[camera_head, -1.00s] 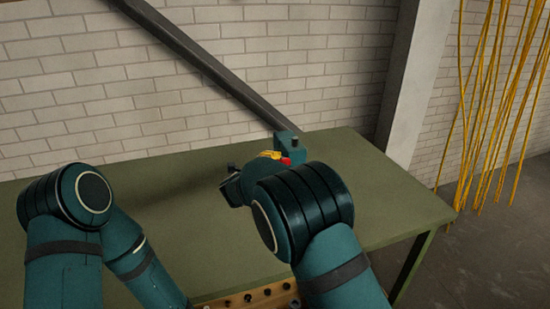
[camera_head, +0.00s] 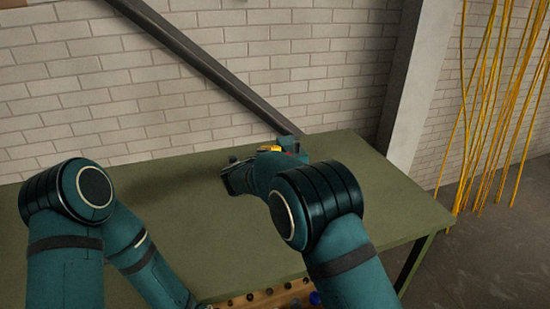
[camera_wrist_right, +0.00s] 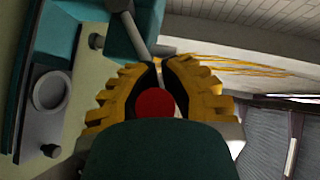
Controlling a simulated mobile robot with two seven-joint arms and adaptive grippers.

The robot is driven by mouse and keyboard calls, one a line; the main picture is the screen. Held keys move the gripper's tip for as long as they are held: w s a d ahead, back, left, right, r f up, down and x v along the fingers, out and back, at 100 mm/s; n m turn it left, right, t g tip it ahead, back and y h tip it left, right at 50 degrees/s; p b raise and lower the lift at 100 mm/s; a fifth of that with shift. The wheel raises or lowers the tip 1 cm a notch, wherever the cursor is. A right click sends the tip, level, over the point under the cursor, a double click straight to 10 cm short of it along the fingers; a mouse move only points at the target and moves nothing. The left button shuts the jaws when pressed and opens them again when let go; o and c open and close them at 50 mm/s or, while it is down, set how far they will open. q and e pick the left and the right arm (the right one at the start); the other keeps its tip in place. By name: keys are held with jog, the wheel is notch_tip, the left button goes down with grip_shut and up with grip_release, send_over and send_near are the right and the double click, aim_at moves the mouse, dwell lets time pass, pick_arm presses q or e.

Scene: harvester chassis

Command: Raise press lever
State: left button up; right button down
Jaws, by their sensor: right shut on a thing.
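The teal press (camera_head: 288,143) stands on the green table, mostly hidden behind my right arm in the head view. In the right wrist view its teal body (camera_wrist_right: 75,25) fills the upper left. The press lever shows there as a grey rod (camera_wrist_right: 140,35) leading toward a red ball knob (camera_wrist_right: 155,103). My right gripper (camera_wrist_right: 160,90) has its yellow ridged fingers closed around the knob. In the head view the right gripper (camera_head: 270,149) is a small yellow patch beside the press. My left arm reaches down past the bottom edge and its gripper is out of view.
The green table (camera_head: 185,200) is largely clear. A wooden rack with dark holes (camera_head: 265,298) is cut off at the bottom edge. A dark slanted beam (camera_head: 215,70) runs along the brick wall behind the press. Yellow cables (camera_head: 500,100) hang at the right.

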jog(key=shift+r, duration=0.2)
jog(key=c, duration=1.1)
grip_release()
jog(key=shift+o, duration=1.4)
jog(key=shift+s, duration=0.2)
jog(key=shift+w, duration=0.1)
jog(key=shift+a, duration=0.1)
jog(key=v, duration=1.2)
jog(key=shift+f, duration=0.15)
